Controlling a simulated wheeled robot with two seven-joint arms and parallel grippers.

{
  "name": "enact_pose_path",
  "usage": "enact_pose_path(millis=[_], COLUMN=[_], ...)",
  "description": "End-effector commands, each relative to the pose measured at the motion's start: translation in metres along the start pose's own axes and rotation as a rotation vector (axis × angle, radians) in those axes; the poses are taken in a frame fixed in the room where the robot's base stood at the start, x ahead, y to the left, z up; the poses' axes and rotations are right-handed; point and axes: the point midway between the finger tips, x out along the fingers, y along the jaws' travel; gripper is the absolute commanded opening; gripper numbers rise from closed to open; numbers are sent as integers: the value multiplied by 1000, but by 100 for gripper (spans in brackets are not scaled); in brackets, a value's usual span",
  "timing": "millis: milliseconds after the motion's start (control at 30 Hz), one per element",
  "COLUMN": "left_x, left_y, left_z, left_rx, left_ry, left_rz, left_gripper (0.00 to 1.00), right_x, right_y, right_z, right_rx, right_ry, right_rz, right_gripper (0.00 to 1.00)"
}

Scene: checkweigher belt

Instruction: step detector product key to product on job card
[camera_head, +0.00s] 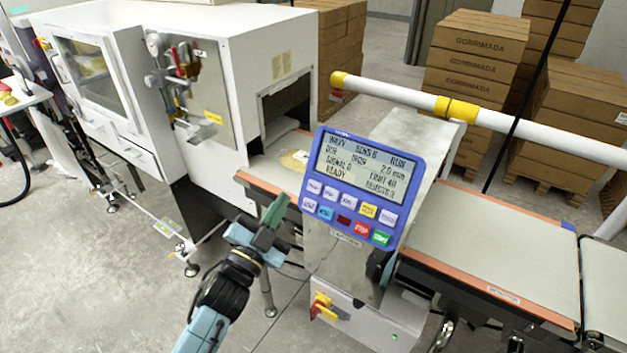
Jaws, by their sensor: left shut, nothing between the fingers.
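The detector's blue control panel (361,188) stands tilted on the metal cabinet in the middle of the view. Its grey screen (366,166) shows several lines of dark text, among them what looks like "READY". Below it are two rows of keys (348,205): mostly pale ones, plus yellow, blue, dark red, red and green. The key labels are too small to read surely. My left gripper (279,204) is shut and empty, just left of the panel's lower left corner, apart from the keys. No job card can be made out. My right gripper is not in view.
A conveyor belt (490,248) runs right from the detector. A white machine (180,60) stands at the left, with a pack (296,158) on the belt at its opening. A white rail (400,94) crosses behind the panel. Stacked cartons (475,65) stand at the back.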

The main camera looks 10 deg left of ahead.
Motion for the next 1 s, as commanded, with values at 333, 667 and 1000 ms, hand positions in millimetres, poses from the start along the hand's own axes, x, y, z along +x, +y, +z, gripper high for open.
enact_pose_path(millis=[333,667,1000], left_x=[2,15,48], left_y=[-5,6,30], left_z=[-8,4,28], left_rx=[10,9,9], left_ry=[19,20,18], left_rz=[-9,-9,-9], left_gripper=[0,0,0], right_x=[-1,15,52], right_y=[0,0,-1], right_z=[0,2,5], right_rx=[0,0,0], right_ry=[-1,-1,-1], right_rz=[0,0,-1], right_gripper=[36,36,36])
